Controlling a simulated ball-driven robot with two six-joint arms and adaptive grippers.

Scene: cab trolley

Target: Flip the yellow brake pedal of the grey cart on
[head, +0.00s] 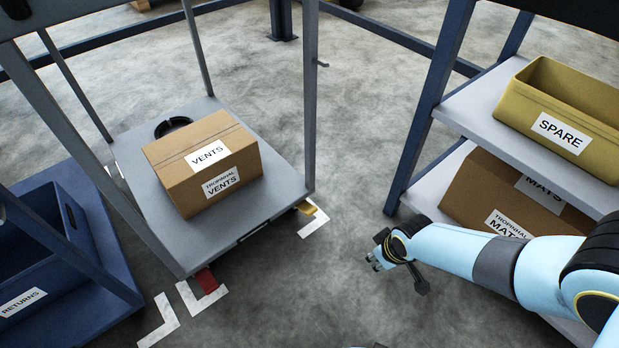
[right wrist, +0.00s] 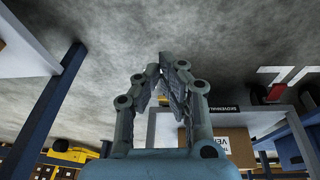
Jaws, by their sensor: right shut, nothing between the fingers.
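The grey cart (head: 273,190) stands left of centre in the head view, with a box on its lower deck. The small yellow pedal (head: 307,208) sticks out low at the cart's near right corner, just above the floor. A red pedal (head: 207,281) sits at the near left corner. My right gripper (head: 374,262) is to the right of the yellow pedal and nearer, apart from it, over the floor. In the right wrist view its fingers (right wrist: 171,64) are shut and empty. The yellow pedal is mostly hidden by the fingers there. My left gripper is out of view.
The vents box (head: 200,160) rests on the cart. A blue shelf rack (head: 415,125) at the right holds a yellow spare bin (head: 560,105) and a mats box (head: 495,190). A blue returns bin (head: 60,270) stands at the left. Floor between cart and rack is clear.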

